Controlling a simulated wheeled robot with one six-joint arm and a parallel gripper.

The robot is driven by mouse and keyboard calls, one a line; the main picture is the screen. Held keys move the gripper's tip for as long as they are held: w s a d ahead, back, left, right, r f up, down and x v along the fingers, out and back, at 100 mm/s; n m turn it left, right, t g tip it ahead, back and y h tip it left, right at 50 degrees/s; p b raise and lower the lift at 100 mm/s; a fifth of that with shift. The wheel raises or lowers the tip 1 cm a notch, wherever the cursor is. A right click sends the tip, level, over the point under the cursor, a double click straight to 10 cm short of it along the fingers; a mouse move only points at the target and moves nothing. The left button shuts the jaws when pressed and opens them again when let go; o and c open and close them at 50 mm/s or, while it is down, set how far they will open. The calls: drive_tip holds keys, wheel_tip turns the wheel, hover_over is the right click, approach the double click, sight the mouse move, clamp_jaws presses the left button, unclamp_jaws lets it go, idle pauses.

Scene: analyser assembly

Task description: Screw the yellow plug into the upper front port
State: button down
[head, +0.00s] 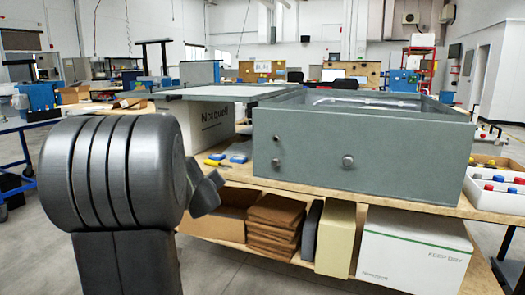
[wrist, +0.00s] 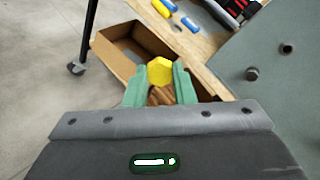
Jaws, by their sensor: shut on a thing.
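The yellow plug (wrist: 160,71) shows in the wrist view, with its hexagonal head between the two green fingertips of my gripper (wrist: 157,78). My gripper is shut on it, in the air left of the grey housing's front panel (wrist: 290,105). In the head view the grey housing (head: 310,170) stands on the workbench. Its front has an upper port hole (head: 276,139), a small dark fitting (head: 276,162) below it, and a round knob (head: 348,161) to the right. The wrist view shows a hole and a dark fitting on the panel. The plug is hidden in the head view.
A white tray (head: 480,200) with red and blue plugs stands at the bench's right end. Yellow and blue items (head: 228,159) lie left of the housing. Cardboard (head: 275,225) and boxes fill the lower shelf. An open carton (wrist: 117,62) lies beneath my gripper in the wrist view.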

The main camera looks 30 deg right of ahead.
drive_tip(key=s+d+r+m+g+h, duration=0.2)
drive_tip(key=s+d+r+m+h, duration=0.4)
drive_tip(key=s+d+r+h, duration=0.1)
drive_tip(key=shift+s+d+r+g+h, duration=0.2)
drive_tip(key=shift+s+d+g+h, duration=0.1)
drive_tip(key=shift+s+d+h, duration=0.55)
